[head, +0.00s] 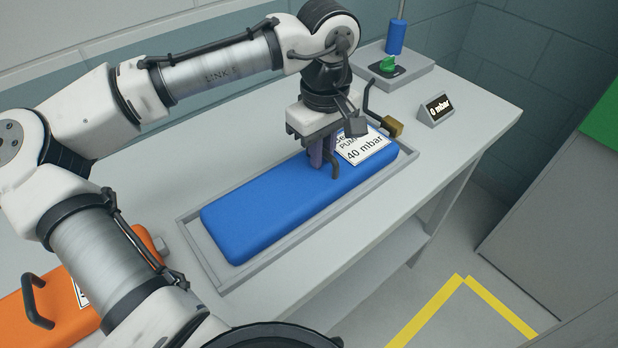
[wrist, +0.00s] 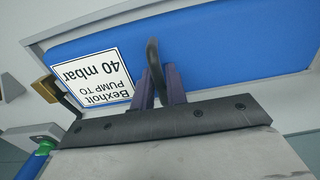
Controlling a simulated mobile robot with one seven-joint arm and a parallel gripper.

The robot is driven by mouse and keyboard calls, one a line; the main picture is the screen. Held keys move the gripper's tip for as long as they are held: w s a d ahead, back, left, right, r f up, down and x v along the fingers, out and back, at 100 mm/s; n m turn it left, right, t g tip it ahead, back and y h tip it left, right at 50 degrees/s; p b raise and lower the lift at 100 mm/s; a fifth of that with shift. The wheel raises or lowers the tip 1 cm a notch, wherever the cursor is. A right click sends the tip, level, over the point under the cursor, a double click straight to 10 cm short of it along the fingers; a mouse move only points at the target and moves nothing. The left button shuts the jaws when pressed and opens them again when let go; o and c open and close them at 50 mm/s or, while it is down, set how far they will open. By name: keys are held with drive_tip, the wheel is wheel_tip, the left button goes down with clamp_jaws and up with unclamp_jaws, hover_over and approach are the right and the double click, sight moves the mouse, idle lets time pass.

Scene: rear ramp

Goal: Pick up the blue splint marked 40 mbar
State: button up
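The blue splint (head: 275,205) is a long padded block lying in a shallow grey tray (head: 212,268) on the bench. Its white label (head: 365,149) reads 40 mbar; the label also shows upside down in the wrist view (wrist: 90,80). A dark curved handle (wrist: 153,52) rises from its top beside the label. My gripper (head: 322,165) points down over the splint at this handle. In the wrist view my gripper's fingers (wrist: 160,78) stand close on both sides of the handle and look shut on it. The exact contact is partly hidden.
An orange splint (head: 40,315) with a handle lies at lower left, partly behind my arm. A brass-coloured fitting (head: 393,128) sits at the blue splint's far end. Behind it are a blue-and-green pump (head: 395,40) and a display reading 0 mbar (head: 438,108).

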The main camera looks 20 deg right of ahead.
clamp_jaws()
drive_tip(key=shift+r, duration=0.15)
idle(1.2)
